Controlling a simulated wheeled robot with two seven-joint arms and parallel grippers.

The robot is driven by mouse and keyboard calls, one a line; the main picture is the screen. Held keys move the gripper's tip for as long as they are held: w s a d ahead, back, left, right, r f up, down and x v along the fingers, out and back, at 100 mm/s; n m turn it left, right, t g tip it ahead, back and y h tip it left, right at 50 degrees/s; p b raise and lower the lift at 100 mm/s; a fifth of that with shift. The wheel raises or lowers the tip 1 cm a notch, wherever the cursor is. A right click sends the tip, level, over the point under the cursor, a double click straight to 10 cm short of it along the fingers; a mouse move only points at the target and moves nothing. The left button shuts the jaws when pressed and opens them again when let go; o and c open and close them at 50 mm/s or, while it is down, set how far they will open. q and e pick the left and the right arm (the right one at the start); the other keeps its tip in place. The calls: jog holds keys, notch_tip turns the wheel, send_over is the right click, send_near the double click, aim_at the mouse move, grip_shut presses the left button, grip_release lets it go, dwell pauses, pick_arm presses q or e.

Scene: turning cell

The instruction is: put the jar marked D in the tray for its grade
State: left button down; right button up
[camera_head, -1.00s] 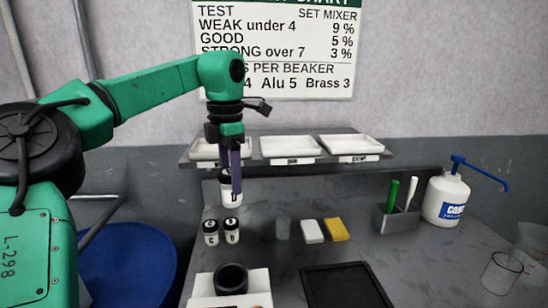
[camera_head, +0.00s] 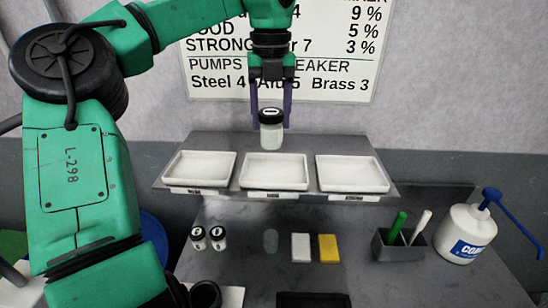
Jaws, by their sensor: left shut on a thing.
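My left gripper (camera_head: 271,112) points down and is shut on a white jar (camera_head: 271,137) with a black lid. It holds the jar upright above the middle tray, near its back edge. The jar's letter does not show in this view. Three white trays stand in a row on a grey shelf: the left tray (camera_head: 200,183), the middle tray (camera_head: 274,186) and the right tray (camera_head: 352,189). All three look empty. Their front labels are too small to read. My right gripper is not in view.
Two small black-lidded jars (camera_head: 198,243) (camera_head: 218,243) stand on the bench below the shelf. A grey piece (camera_head: 270,243), a white block (camera_head: 301,248) and a yellow block (camera_head: 328,249) lie beside them. A pen holder (camera_head: 398,252) and a pump bottle (camera_head: 466,236) stand at the right. A wall chart (camera_head: 340,62) hangs behind.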

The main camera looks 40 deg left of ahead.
aim_at(276, 145)
pick_arm(q)
jog(key=f, duration=0.2)
jog(key=w+f+p, duration=0.1)
jog(key=f, duration=0.4)
jog(key=shift+w+f+p, duration=0.25)
jog(key=shift+p, duration=0.05)
jog(key=shift+s+d+f+p, duration=0.15)
jog(key=shift+f+p, duration=0.1)
jog(key=shift+f, duration=0.4)
jog(key=shift+s+a+f+p, duration=0.1)
jog(key=shift+f+p, duration=0.1)
jog(key=shift+f, duration=0.4)
jog(key=shift+s, duration=0.1)
jog(key=shift+f, duration=0.2)
jog(key=shift+c, duration=0.6)
grip_release()
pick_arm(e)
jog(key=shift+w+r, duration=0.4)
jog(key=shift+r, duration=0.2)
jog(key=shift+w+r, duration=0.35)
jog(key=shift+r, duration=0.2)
